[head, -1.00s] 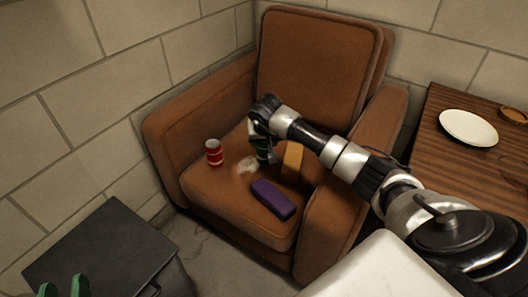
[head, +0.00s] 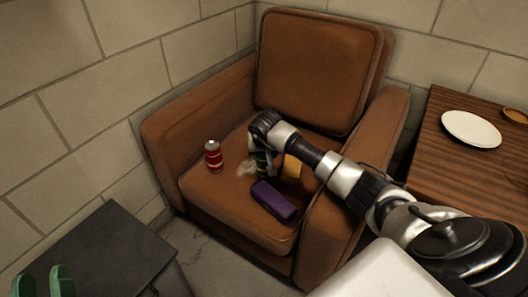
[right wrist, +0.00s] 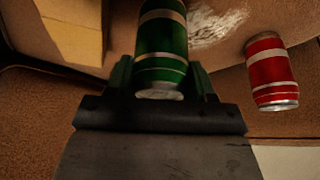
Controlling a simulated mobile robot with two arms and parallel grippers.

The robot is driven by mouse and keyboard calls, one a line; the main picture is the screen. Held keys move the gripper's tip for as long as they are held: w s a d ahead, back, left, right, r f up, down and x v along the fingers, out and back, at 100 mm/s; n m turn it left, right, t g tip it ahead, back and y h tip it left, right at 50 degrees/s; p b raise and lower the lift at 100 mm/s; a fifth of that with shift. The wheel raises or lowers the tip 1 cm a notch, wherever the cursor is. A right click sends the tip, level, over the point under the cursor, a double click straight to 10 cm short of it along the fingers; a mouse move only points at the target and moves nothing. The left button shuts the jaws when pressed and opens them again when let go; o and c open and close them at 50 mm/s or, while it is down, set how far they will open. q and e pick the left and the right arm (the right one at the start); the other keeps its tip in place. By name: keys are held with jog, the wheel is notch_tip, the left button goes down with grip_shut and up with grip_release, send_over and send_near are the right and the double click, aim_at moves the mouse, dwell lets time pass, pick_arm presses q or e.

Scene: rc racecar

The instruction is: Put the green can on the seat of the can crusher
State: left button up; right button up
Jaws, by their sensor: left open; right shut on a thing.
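The green can (right wrist: 162,45) has pale bands and stands out between the fingers of my right gripper (right wrist: 160,78) in the right wrist view. The gripper is shut on it. In the head view the green can (head: 262,163) is at the armchair's seat, partly hidden by my right gripper (head: 259,150). I cannot tell whether it touches the seat. The two green fingertips of my left gripper (head: 42,283) show at the lower left edge, apart and empty. I see no can crusher in these views.
On the brown armchair (head: 205,196) are a red can (head: 213,156), a purple block (head: 274,201), a yellow-orange block (head: 292,168) and a whitish patch (head: 246,168). A dark cabinet (head: 105,250) stands lower left. A wooden table (head: 452,180) at right bears a white plate (head: 471,129).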

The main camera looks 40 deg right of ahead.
jog(key=shift+f, duration=0.15)
jog(key=o, duration=0.9)
